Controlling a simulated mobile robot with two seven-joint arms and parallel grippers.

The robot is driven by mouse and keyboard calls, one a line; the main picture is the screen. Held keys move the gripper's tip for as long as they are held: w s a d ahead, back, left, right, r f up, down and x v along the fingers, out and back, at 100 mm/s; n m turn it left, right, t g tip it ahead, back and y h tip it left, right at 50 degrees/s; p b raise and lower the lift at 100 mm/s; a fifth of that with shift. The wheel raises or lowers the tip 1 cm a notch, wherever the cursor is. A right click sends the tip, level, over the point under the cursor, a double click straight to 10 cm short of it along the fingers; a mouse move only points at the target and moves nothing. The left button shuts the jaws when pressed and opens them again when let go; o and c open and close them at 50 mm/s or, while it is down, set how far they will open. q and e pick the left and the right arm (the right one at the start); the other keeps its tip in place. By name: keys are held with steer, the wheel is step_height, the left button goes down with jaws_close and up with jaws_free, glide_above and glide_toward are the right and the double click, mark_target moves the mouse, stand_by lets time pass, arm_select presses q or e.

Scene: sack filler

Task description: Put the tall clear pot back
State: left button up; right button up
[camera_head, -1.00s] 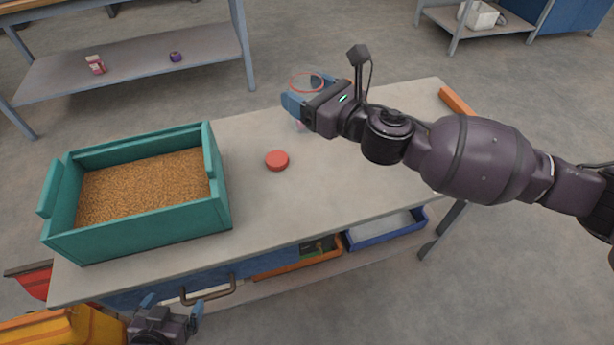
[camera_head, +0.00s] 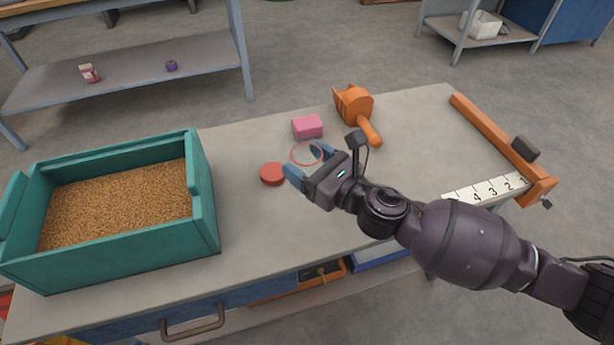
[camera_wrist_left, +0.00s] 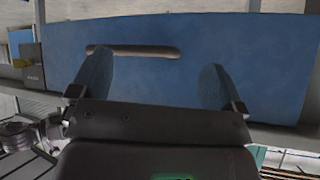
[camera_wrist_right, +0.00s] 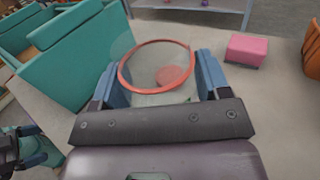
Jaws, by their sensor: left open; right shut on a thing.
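The tall clear pot (camera_head: 306,155) has a red rim and see-through walls. My right gripper (camera_head: 308,166) is shut on it, one blue finger on each side. The pot is upright or nearly so, just right of a red round lid (camera_head: 272,174). In the right wrist view the pot (camera_wrist_right: 150,98) stands between the fingers, and the red lid shows through it. I cannot tell whether its base touches the table. My left gripper (camera_wrist_left: 155,82) is open and empty in the left wrist view, facing a blue drawer front (camera_wrist_left: 200,60); the head view does not show it.
A teal crate of grain (camera_head: 110,262) fills the table's left. A pink block (camera_head: 307,127) and an orange scoop (camera_head: 354,106) lie behind the pot. An orange bar (camera_head: 490,130) and a ruler strip (camera_head: 480,192) are at the right. The table centre is clear.

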step_height(320, 180, down, 4)
steer(key=shift+f+b, duration=0.15)
steer(key=shift+b, duration=0.5)
steer(key=shift+f, duration=0.4)
steer(key=shift+r, duration=0.2)
steer(key=shift+f, duration=0.15)
steer(key=o, duration=1)
steer(key=shift+c, duration=0.2)
arm_select(q)
step_height(320, 180, down, 2)
steer(key=shift+s+d, duration=0.1)
